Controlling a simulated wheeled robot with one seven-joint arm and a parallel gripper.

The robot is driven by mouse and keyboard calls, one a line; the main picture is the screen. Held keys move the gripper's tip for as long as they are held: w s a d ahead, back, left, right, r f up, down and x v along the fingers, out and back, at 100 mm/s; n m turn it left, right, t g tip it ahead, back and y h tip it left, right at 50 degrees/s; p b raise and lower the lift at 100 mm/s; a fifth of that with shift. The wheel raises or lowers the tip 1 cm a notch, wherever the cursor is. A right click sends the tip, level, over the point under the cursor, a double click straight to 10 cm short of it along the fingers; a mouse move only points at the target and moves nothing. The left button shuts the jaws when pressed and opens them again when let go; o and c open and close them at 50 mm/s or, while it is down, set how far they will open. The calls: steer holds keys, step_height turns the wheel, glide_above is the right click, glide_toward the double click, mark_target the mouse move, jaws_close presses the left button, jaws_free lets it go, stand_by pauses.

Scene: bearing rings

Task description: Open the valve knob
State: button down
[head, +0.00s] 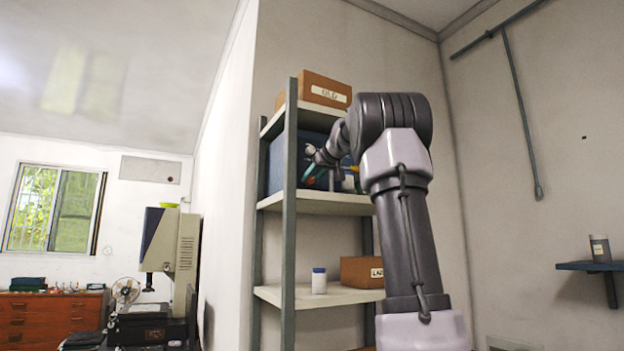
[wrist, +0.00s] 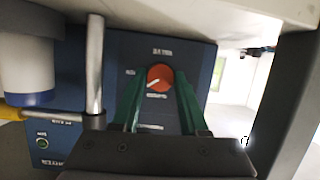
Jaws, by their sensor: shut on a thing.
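The valve knob (wrist: 160,76) is a round red knob with a white pointer line on a dark blue panel (wrist: 205,62). The line slants from lower left to upper right in the wrist view. My gripper (wrist: 159,92) has its two green fingers on either side of the knob, shut on it. In the head view my gripper (head: 312,172) reaches into the middle bay of the shelf, in front of the blue unit (head: 276,166). The small lettering around the knob is too blurred to read.
A metal pipe (wrist: 95,65) and a white container (wrist: 27,65) are close on the left in the wrist view. A grey shelf post (head: 290,240) stands beside my arm. A brown box (head: 327,90) is above; a white jar (head: 319,281) is below.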

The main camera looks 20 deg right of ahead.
steer(key=m, duration=0.1)
steer(key=m+y, duration=0.1)
steer(key=shift+d+f+m, duration=0.1)
steer(key=shift+d+m, duration=0.05)
steer(key=shift+m, duration=0.15)
steer(key=shift+m+y, duration=1)
steer(key=shift+m, duration=0.3)
steer(key=shift+c, duration=2.2)
jaws_free()
steer(key=v, duration=1)
steer(key=shift+s, duration=0.4)
steer(key=shift+d+f, duration=0.1)
